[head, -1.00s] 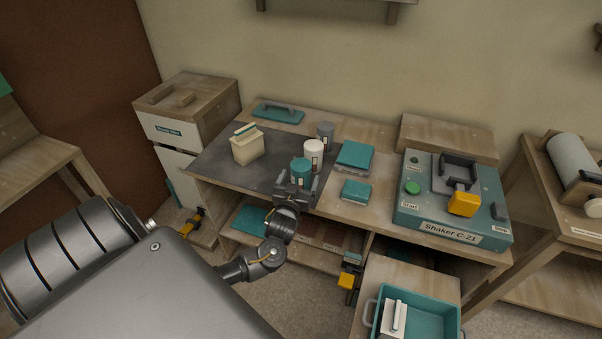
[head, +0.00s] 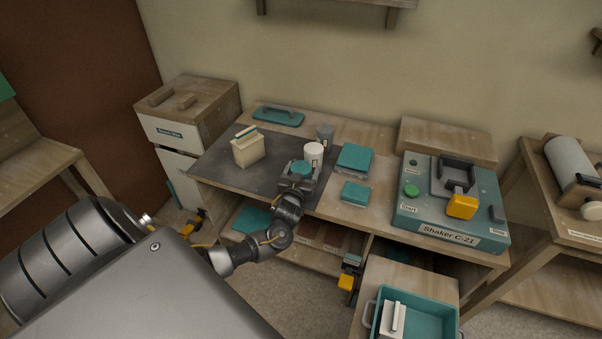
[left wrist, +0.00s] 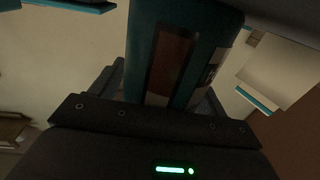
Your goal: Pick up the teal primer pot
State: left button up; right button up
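The teal primer pot (head: 301,169) stands upright on the dark mat near the front of the workbench. My left gripper (head: 299,177) reaches it from the front, with one finger on each side of the pot. In the left wrist view the pot (left wrist: 176,60) fills the space between the dark fingers, its label strip facing the camera. The fingers look spread, and I see no clear sign of them pressing on the pot. The pot's lower part is hidden by the gripper in the head view. My right gripper is not in view.
A white pot (head: 314,153) and a grey pot (head: 325,134) stand close behind. A cream container (head: 248,150) is left on the mat (head: 215,160). Teal boxes (head: 355,158) and the shaker (head: 450,205) are right. A teal tray (head: 438,318) sits lower right.

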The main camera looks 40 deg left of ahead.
pick_arm(q)
jog(key=c, duration=0.9)
jog(key=shift+r, duration=0.1)
jog(key=shift+c, duration=0.6)
